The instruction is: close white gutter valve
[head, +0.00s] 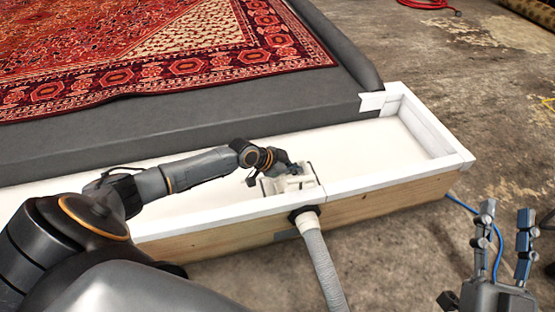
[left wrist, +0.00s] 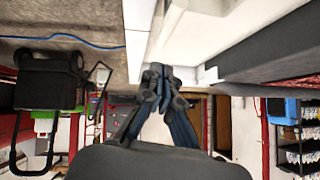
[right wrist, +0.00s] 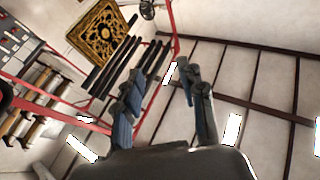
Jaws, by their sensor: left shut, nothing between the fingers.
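The white gutter valve (head: 304,183) is a small boxy white fitting inside the white trough, against its near wall above the hose outlet. My left gripper (head: 288,170) is right at the valve and partly covers it. Its fingers are shut with nothing between them, as the left wrist view (left wrist: 160,78) also shows. I cannot tell whether the fingers touch the valve, or how far the valve is open. My right gripper (head: 504,222) is open and empty, out over the floor at the right. It also shows in the right wrist view (right wrist: 160,72), fingers apart.
The long white gutter (head: 376,143) has raised rims and a wooden front. A grey hose (head: 320,262) hangs from its front. Behind it, a red patterned rug (head: 130,50) lies on a grey washpit bed (head: 200,119). A blue cable runs over the concrete floor at the right.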

